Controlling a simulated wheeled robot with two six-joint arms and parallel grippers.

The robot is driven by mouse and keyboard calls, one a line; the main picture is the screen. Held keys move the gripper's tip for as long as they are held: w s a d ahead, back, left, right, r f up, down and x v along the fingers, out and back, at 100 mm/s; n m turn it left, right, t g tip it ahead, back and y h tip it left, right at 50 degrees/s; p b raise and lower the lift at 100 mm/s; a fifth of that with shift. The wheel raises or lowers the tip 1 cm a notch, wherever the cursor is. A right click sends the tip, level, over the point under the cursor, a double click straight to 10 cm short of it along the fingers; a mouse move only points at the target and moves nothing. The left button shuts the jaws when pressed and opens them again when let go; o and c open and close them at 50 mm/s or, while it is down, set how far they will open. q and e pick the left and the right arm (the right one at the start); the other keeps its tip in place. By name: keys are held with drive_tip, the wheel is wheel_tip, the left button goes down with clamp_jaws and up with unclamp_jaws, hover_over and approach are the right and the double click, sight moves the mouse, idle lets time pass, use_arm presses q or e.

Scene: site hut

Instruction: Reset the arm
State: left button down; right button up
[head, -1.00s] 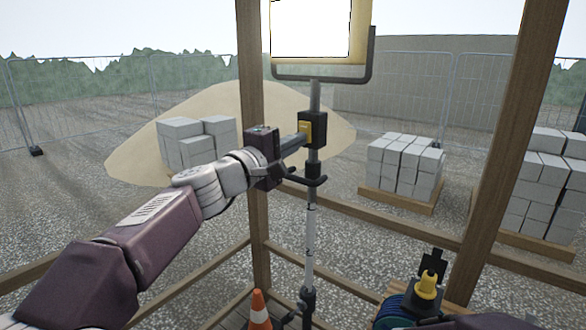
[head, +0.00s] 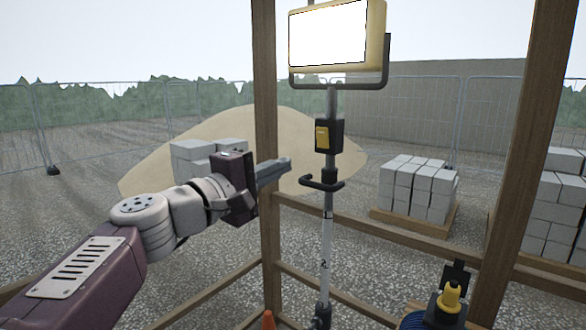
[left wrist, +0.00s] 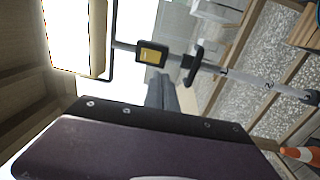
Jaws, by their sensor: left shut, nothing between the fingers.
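My left gripper (head: 276,170) is shut and empty, pointing right in the head view. It is left of the lamp pole (head: 326,240) and apart from the black box with the yellow switch (head: 322,136). The work lamp (head: 336,36) on top of the pole glows white. In the left wrist view the shut fingers (left wrist: 162,92) show beyond the wrist housing, below the yellow switch (left wrist: 151,55). My right gripper does not show.
Wooden posts (head: 266,120) and rails frame the front. An orange cone (head: 268,320) stands low near the pole. A yellow and black object (head: 450,297) is at lower right. Block pallets (head: 418,188) and a sand heap (head: 225,130) lie outside.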

use_arm(q)
drive_tip(key=s+a+f+m+g+y, duration=0.1)
drive_tip(key=f+g+y, duration=0.15)
drive_tip(key=f, duration=0.85)
drive_tip(key=s+f+g+y, duration=0.1)
drive_tip(key=s+f+g, duration=0.15)
drive_tip(key=f, duration=0.75)
drive_tip(key=s+a+f+m+g+y, duration=0.1)
drive_tip(key=f+g, duration=0.2)
drive_tip(key=f, duration=0.8)
drive_tip(key=s+a+f+m+g+y, duration=0.3)
drive_tip(key=s+a+f+m, duration=0.1)
drive_tip(key=s+f, duration=0.4)
drive_tip(key=s+a+f+m+g+y, duration=0.3)
drive_tip(key=s+a+f, duration=0.4)
drive_tip(key=f, duration=0.4)
drive_tip(key=shift+s+a+m, duration=0.3)
drive_tip(key=shift+s+m, duration=0.5)
drive_tip(key=shift+s, duration=0.1)
